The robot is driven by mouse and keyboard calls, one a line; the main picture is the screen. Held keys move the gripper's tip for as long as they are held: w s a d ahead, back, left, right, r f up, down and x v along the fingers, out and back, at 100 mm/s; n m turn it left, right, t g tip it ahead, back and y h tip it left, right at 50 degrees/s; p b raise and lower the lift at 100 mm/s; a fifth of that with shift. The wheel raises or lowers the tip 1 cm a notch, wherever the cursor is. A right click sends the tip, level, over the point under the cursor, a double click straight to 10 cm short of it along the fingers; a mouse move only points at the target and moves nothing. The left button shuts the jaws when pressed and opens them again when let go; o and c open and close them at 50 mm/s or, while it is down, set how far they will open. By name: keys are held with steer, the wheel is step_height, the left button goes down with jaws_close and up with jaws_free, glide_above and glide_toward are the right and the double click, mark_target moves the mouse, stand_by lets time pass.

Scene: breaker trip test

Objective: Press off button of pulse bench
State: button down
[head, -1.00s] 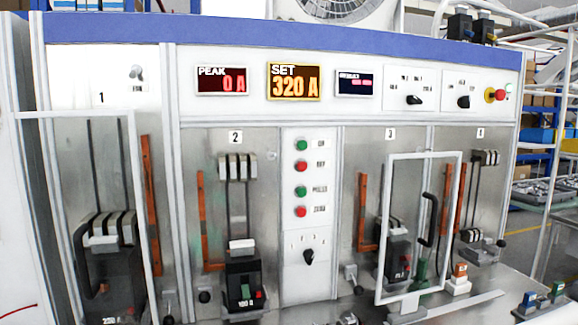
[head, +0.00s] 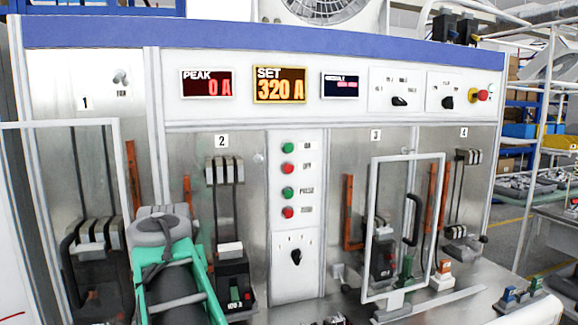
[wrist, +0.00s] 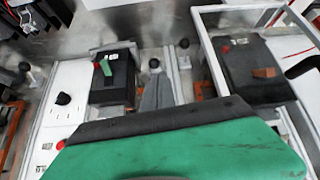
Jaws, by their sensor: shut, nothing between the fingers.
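The pulse bench (head: 330,50) fills the head view. On its white centre strip are a green button (head: 288,147), a red button (head: 288,168) whose small label seems to read OFF, a second green button (head: 288,193) and a lower red button (head: 288,212). My arm shows at the lower left of the head view, left of the strip and apart from the buttons. In the wrist view, the green and black end of my gripper (wrist: 180,145) covers the bottom middle; it is shut and empty. A red button (wrist: 60,145) shows left of it there. The fingertips are not clear.
A rotary knob (head: 296,257) sits below the buttons. A white-framed guard (head: 372,230) stands out on the right, and another framed guard (head: 60,124) is at the left, near my arm. The breaker of bay 2 (head: 235,285) is between my arm and the strip.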

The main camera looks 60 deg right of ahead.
mark_target(291, 169)
steer(key=s+d+r+m+g+h+p, duration=0.1)
steer(key=s+d+r+m+h, duration=0.1)
steer(key=s+d+r, duration=0.6)
steer(key=s+d+r+m+g+h+p, duration=0.1)
steer(key=s+d+r+m+h, duration=0.2)
steer(key=s+d+r, duration=0.6)
steer(key=d+r+m, duration=0.2)
steer(key=d+r, duration=0.1)
steer(key=d, duration=0.4)
steer(key=shift+s+g, duration=0.2)
steer(key=shift+g, duration=0.2)
steer(key=shift+d, duration=0.15)
steer(key=w+d+p, duration=0.5)
steer(key=p, duration=0.1)
steer(key=shift+w+d+r, duration=0.15)
steer(key=shift+w+d, duration=0.15)
steer(key=shift+w, duration=0.1)
steer(key=shift+w+d, duration=0.25)
steer(key=shift+f, duration=0.2)
steer(key=shift+w+d+r+p, duration=0.1)
steer(key=shift+p, duration=0.2)
steer(key=shift+w+d, duration=0.2)
